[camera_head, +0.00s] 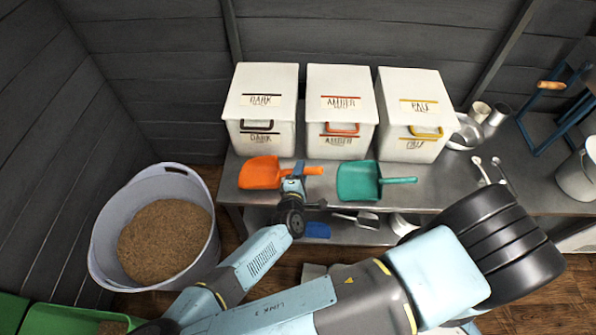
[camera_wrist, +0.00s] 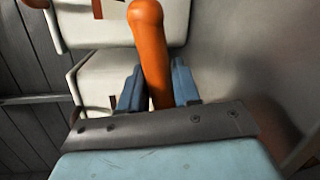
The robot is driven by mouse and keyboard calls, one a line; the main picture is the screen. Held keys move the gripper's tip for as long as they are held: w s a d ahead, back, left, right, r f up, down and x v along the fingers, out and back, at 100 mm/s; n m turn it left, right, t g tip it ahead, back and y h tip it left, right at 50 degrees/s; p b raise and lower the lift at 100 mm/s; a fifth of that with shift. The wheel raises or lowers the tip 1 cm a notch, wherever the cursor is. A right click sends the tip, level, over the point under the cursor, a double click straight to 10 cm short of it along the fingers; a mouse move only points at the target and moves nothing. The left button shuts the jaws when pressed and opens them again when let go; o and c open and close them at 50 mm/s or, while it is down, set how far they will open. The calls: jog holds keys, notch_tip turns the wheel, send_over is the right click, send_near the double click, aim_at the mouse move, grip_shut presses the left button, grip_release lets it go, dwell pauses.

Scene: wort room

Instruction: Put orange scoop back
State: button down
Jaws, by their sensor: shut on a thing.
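The orange scoop (camera_head: 262,172) is at the left end of the metal bench, in front of the bin labelled DARK. Its handle points right. My gripper (camera_head: 294,176) is at the handle. In the wrist view the orange handle (camera_wrist: 151,60) stands between the two blue fingers of my gripper (camera_wrist: 158,88), which are shut on it. I cannot tell whether the scoop touches the bench. The bin labelled AMBER (camera_head: 341,120) has an orange-red handle and label line. The DARK bin (camera_head: 262,115) is to its left.
A teal scoop (camera_head: 357,181) lies close to the right on the metal bench (camera_head: 440,185). The PALE bin (camera_head: 413,118) stands behind it. A tub of grain (camera_head: 100,225) is on the floor at left. Metal cups and small scoops are at right.

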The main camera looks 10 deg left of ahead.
jog(key=shift+f, duration=0.4)
jog(key=c, duration=0.7)
grip_release()
jog(key=shift+c, duration=0.2)
